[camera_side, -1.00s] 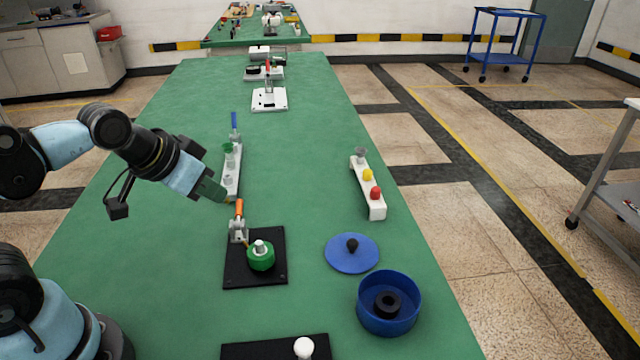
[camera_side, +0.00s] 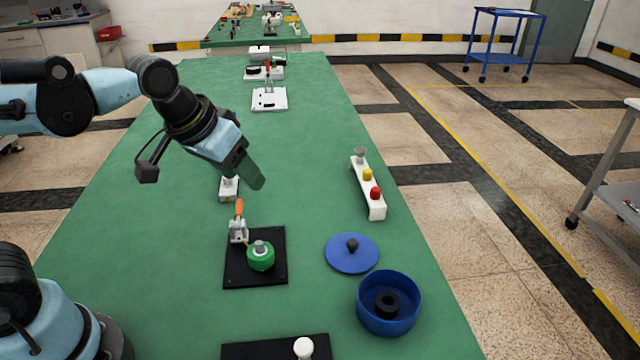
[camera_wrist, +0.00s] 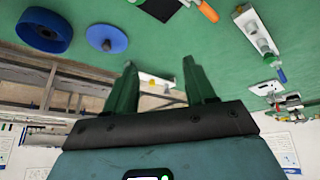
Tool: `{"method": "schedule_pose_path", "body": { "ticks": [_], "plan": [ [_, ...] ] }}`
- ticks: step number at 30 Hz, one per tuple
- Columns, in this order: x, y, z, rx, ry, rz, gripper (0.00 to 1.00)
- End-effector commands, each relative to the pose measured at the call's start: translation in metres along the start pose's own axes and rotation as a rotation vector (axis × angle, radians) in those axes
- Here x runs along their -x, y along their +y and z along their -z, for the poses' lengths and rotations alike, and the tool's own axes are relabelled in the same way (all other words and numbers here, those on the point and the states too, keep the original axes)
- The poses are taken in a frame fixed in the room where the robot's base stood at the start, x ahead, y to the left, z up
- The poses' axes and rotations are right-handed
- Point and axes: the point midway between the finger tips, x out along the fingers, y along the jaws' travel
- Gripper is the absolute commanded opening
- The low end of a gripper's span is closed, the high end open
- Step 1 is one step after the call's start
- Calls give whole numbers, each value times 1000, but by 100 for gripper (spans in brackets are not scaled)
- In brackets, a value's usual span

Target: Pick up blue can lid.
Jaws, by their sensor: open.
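The blue can lid (camera_side: 351,254) is a flat blue disc with a black knob, lying on the green table at the right. The open blue can (camera_side: 389,309) stands just in front of it with a black ring-shaped part inside. In the wrist view the lid (camera_wrist: 107,37) is at the upper left, beside the can (camera_wrist: 45,30). My gripper (camera_side: 252,178) is up and to the left of the lid, above the table and well apart from it. In the wrist view my gripper (camera_wrist: 163,80) has its two green fingers spread with nothing between them.
A black plate (camera_side: 238,273) with a toggle clamp and green knob (camera_side: 261,257) lies left of the lid. A white block with yellow and red buttons (camera_side: 369,190) stands behind the lid. Another white block (camera_side: 229,190) is partly hidden by my arm. Table between them is clear.

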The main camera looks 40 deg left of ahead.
Motion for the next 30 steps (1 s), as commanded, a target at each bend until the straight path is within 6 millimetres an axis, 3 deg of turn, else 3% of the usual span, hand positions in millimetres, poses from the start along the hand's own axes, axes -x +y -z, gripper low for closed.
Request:
{"method": "schedule_pose_path", "body": {
  "ticks": [6, 15, 22, 30],
  "plan": [
    [-10, 38, 41, 44, -136, -10, 55],
    [-45, 97, 77, 103, -317, 23, 55],
    [-77, 139, 85, 135, -428, 71, 55],
    [-96, 156, 82, 151, -474, 100, 55]
  ]
}}
